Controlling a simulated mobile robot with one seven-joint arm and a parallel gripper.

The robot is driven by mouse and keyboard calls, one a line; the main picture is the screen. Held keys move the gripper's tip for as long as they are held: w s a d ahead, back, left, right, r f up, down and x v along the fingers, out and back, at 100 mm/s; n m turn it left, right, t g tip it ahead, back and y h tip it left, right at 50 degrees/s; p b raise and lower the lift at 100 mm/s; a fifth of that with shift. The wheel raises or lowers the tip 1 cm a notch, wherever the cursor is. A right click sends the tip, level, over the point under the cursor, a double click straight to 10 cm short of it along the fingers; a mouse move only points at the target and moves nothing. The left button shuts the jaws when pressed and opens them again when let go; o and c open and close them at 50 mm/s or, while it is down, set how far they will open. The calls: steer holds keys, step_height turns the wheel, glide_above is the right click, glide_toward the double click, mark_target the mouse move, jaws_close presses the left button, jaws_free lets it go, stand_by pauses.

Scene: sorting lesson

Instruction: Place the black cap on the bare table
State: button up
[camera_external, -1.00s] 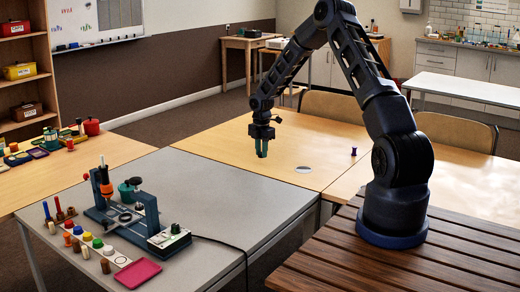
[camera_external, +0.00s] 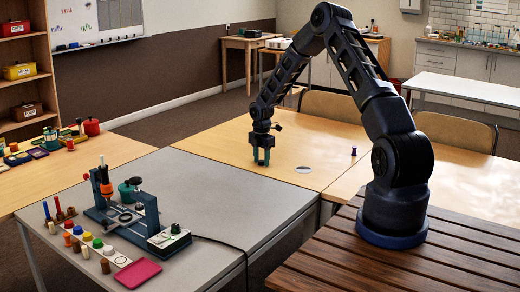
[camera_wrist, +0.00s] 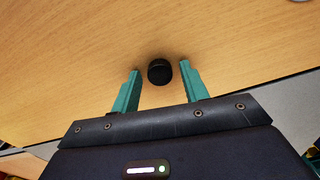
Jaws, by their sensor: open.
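The black cap (camera_wrist: 159,71) stands on the bare wooden table (camera_wrist: 60,50) in the wrist view. It lies between and slightly beyond the tips of my gripper (camera_wrist: 160,73), with a gap on each side. My gripper's two green fingers are open and hold nothing. In the external view my gripper (camera_external: 261,164) points down, low over the wooden table near its edge with the grey table. The cap cannot be made out there.
A white disc (camera_external: 303,169) and a purple spool-like piece (camera_external: 353,151) are to the right of my gripper. The grey table (camera_external: 225,190) in front carries a device (camera_external: 140,215), several coloured pegs and a pink tray (camera_external: 138,273). The wood around the cap is clear.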

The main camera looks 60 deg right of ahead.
mark_target(262, 161)
steer(key=shift+r, duration=0.1)
step_height(262, 161, up, 11)
steer(key=s+a+r+m+t+h, duration=0.1)
steer(key=s+a+r+m, duration=0.1)
steer(key=s+a+r, duration=0.6)
steer(key=s+a+r+m, duration=0.25)
steer(key=a+r, duration=0.45)
steer(key=r, duration=0.5)
steer(key=s+a+r+m+t+h, duration=0.1)
steer(key=s+a+r+m, duration=0.2)
steer(key=s+a+r, duration=0.5)
steer(key=s+a+r+m+t, duration=0.1)
steer(key=s+a+r+m, duration=0.1)
steer(key=s, duration=0.6)
steer(key=s+a+r+m+y, duration=0.1)
steer(key=s+a+r+m, duration=0.1)
steer(key=s+a, duration=0.4)
steer(key=s+a+r+m+t+y, duration=0.1)
steer(key=s+a+r+m, duration=0.2)
steer(key=s, duration=0.8)
steer(key=shift+s+a+m+t, duration=0.3)
steer(key=shift+a+m, duration=0.25)
steer(key=shift+m, duration=0.3)
